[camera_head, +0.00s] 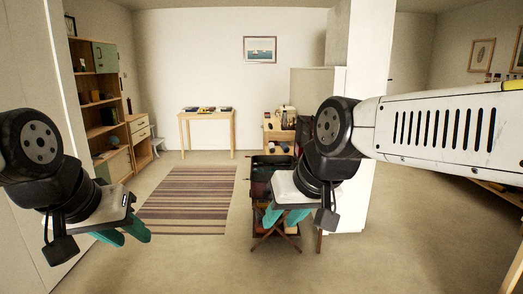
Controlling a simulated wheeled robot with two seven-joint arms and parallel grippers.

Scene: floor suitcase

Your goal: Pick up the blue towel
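Several small folded items lie in a row on a light wooden table (207,116) by the back wall. They look dark, bluish and yellowish, but they are too small for me to tell which is the blue towel. My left gripper (129,236) has teal fingers, spread apart and empty, at the lower left. My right gripper (285,218) also has its teal fingers apart and empty, near the picture's middle. Both grippers are in the foreground, far from the table. An open dark suitcase (268,160) sits on a folding stand, partly hidden behind my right gripper.
A striped rug (190,202) lies on the floor before the table. A shelf unit (100,90) stands along the left wall, with a drawer cabinet (140,132) beside it. A small shelf (276,135) and white pillar (362,60) stand right of the table. Open carpet lies between.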

